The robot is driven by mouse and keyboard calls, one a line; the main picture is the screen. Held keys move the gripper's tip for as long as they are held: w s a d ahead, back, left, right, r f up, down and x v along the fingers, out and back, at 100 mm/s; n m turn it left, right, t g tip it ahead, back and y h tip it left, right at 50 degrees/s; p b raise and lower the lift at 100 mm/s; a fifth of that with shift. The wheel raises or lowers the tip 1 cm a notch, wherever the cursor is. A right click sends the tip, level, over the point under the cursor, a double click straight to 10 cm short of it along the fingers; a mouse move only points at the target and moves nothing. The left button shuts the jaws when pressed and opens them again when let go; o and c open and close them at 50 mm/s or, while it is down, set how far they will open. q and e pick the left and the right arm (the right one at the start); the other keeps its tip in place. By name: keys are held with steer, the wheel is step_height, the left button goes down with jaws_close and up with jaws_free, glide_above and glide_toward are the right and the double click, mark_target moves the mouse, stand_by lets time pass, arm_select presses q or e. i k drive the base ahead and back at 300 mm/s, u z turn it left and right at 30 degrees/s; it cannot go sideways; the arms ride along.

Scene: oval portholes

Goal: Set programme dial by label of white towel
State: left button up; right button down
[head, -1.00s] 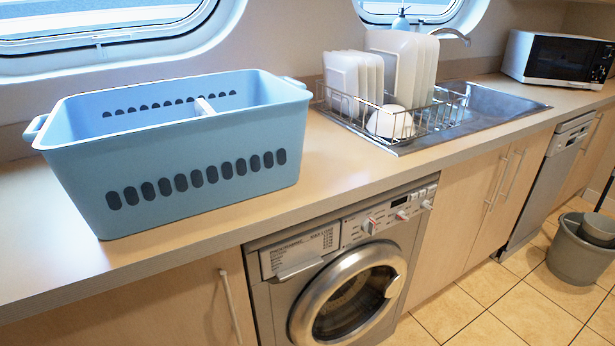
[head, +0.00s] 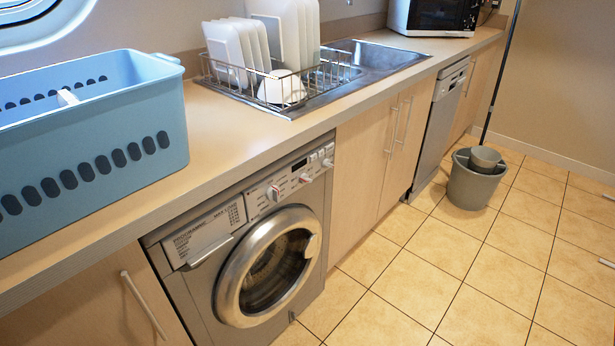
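A silver washing machine (head: 250,250) is built in under the counter, with its round door (head: 268,267) shut. The programme dial (head: 274,193) looks like a knob with a red mark on the control panel, right of the detergent drawer (head: 205,233). The drawer front carries small printed programme text, too small to read. A further knob sits near the panel's right end. No white towel can be made out; the blue basket (head: 95,150) on the counter hides most of its inside, where a bit of white shows. Neither gripper is in view.
A dish rack (head: 270,85) with white plates and a bowl stands by the sink (head: 375,62). A microwave (head: 435,15) is at the back. The floor before the washer is clear.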

mark_target(272, 193)
steer(key=z, duration=0.7)
steer(key=i, duration=0.55)
steer(key=u, duration=1.5)
